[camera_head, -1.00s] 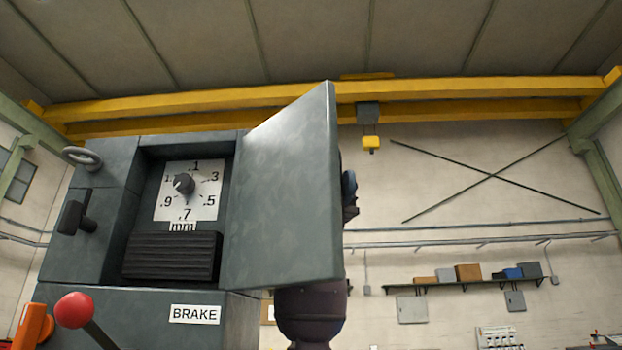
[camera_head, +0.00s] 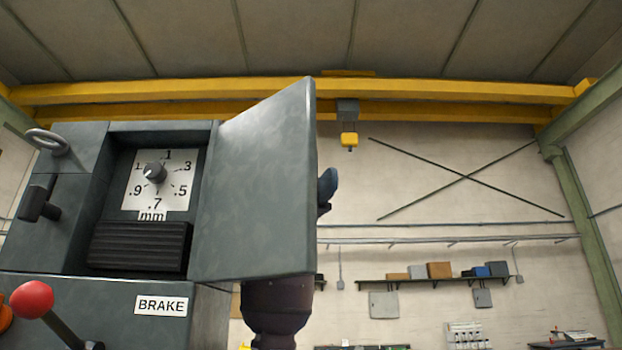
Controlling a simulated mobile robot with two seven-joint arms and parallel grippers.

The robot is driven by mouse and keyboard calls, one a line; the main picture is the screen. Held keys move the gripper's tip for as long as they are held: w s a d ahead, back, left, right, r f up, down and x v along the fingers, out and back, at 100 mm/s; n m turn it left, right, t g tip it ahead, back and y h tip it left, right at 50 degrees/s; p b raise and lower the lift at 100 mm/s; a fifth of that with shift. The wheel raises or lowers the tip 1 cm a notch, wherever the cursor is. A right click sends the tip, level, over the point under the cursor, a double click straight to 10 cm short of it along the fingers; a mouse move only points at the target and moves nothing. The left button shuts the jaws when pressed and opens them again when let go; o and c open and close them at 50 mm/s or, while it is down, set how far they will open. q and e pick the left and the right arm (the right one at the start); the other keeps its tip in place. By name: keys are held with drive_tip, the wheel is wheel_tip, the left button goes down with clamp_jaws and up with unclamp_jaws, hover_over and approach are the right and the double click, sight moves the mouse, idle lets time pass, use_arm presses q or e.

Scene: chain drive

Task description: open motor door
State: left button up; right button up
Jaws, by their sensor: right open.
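The motor door (camera_head: 258,190) is a grey panel swung out from the right side of the grey machine housing (camera_head: 70,235). It stands open, showing a recess with a dial plate (camera_head: 172,190) marked in mm and a black ribbed block (camera_head: 140,247). My right gripper (camera_head: 327,190) is mostly hidden behind the door; only a small dark blue part shows past its right edge. I cannot see whether it touches the door. My dark right arm shows below the door. My left gripper is not in view.
A red-knobbed lever (camera_head: 32,299) stands at the lower left near the BRAKE label (camera_head: 161,305). A black handle (camera_head: 40,199) and a ring (camera_head: 47,141) are on the housing's left. The space right of the door is free up to the far wall shelf (camera_head: 440,282).

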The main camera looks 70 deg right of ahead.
drive_tip(key=v, duration=1)
drive_tip(key=shift+w+d+p, duration=0.2)
drive_tip(key=shift+d+p, duration=0.1)
idle(0.5)
